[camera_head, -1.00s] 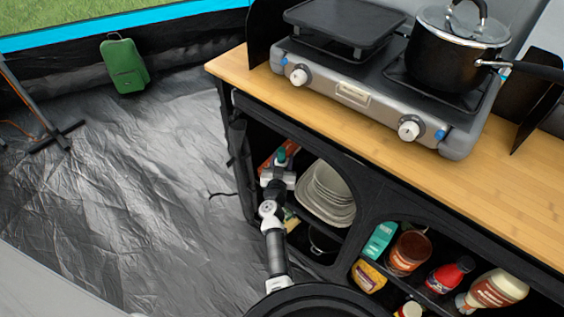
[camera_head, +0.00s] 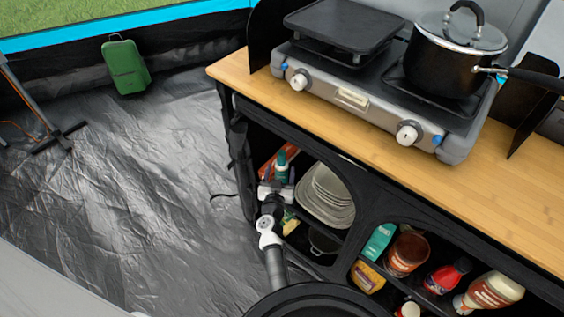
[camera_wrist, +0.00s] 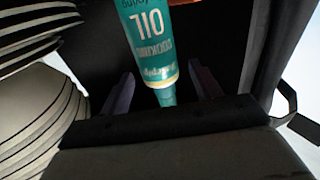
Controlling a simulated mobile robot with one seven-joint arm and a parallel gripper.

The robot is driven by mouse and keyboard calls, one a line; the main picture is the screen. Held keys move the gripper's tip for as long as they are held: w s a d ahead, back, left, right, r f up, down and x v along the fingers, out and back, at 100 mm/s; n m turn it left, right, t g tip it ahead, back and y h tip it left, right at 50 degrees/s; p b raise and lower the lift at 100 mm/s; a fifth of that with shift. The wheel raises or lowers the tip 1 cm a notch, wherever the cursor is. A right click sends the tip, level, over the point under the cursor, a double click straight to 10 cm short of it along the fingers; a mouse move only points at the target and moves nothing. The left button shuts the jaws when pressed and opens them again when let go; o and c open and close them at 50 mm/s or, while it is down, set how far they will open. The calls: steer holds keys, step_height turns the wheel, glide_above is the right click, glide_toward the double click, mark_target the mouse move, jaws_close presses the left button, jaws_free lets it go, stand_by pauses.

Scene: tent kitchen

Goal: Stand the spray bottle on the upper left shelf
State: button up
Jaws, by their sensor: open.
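The spray bottle (camera_head: 281,168) is teal and stands upright on the upper left shelf (camera_head: 338,235), left of the plates. In the wrist view the bottle (camera_wrist: 150,45) appears upside down, with its "cooking oil" label facing me and its narrow top toward the bottom of the picture. My gripper (camera_head: 277,185) is open at the shelf's front, just before the bottle. Its two dark fingers (camera_wrist: 163,90) show to either side of the bottle's top and do not press on it. The bottle's base is out of the wrist view.
White plates (camera_head: 327,195) stand close to the right of the bottle, and an orange-red item (camera_head: 268,166) lies behind it. A dark pot (camera_head: 323,241) sits on the lower shelf. Bottles and packets, including a ketchup-red bottle (camera_head: 447,276), fill the right compartment. The wooden counter (camera_head: 330,122) overhangs.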

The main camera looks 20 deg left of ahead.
steer(key=s+d, duration=0.1)
steer(key=s, duration=0.6)
steer(key=shift+s+d+p, duration=0.15)
steer(key=shift+d+p, duration=0.1)
steer(key=shift+p, duration=0.1)
